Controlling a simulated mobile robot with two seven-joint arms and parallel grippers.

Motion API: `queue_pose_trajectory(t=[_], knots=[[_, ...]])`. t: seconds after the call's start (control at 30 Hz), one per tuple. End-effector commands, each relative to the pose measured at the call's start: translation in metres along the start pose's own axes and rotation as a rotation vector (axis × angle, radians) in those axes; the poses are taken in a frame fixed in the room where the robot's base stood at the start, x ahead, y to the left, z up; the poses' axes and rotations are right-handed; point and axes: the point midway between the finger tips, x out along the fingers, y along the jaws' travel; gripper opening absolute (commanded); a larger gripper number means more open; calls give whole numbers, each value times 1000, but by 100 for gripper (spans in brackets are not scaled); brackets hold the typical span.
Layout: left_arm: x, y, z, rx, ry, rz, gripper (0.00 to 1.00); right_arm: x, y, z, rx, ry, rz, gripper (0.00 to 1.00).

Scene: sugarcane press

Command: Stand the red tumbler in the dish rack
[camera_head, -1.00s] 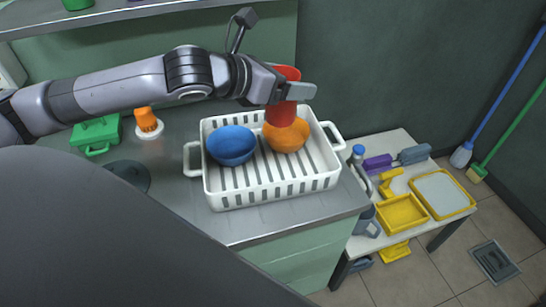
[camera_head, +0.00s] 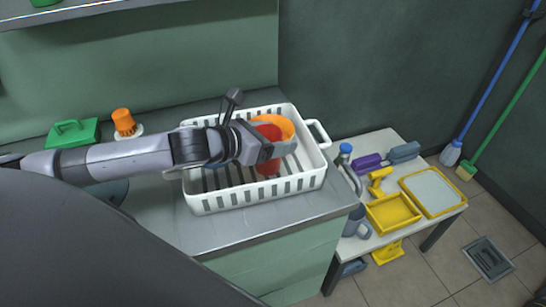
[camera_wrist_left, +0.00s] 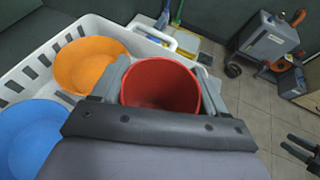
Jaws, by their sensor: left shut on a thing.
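My left gripper (camera_head: 272,151) is shut on the red tumbler (camera_head: 268,166), with a finger on either side of it. The tumbler is mouth up, slightly tilted, inside the outline of the white dish rack (camera_head: 262,190). I cannot tell whether its base touches the rack floor. The tumbler's open mouth shows in the left wrist view (camera_wrist_left: 160,88). The orange bowl (camera_head: 284,124) lies in the rack just behind the tumbler. My right gripper (camera_wrist_left: 290,145) appears at that view's right edge, fingers apart.
A side table to the right holds a yellow tray (camera_head: 393,213), a blue-capped bottle (camera_head: 346,150) and a mug (camera_head: 357,222). The counter before the rack is clear.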

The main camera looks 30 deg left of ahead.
Motion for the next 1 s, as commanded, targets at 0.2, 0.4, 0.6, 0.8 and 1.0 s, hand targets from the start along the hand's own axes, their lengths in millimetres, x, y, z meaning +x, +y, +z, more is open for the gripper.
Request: queue_pose_trajectory(t=[0.2, 0.4, 0.6, 0.8, 1.0], knots=[[6, 0, -15, -1, -1, 1, 43, 2, 0, 2, 0, 0, 0, 43], [17, 0, -41, -3, 1, 1, 43, 5, 0, 6, 0, 0, 0, 43], [19, 0, -45, 1, -1, 1, 43, 5, 0, 6, 0, 0, 0, 43], [20, 0, -48, 1, -1, 1, 43, 6, 0, 7, 0, 0, 0, 43], [20, 0, -48, 1, 0, 1, 84, 5, 0, 7, 0, 0, 0, 43]])
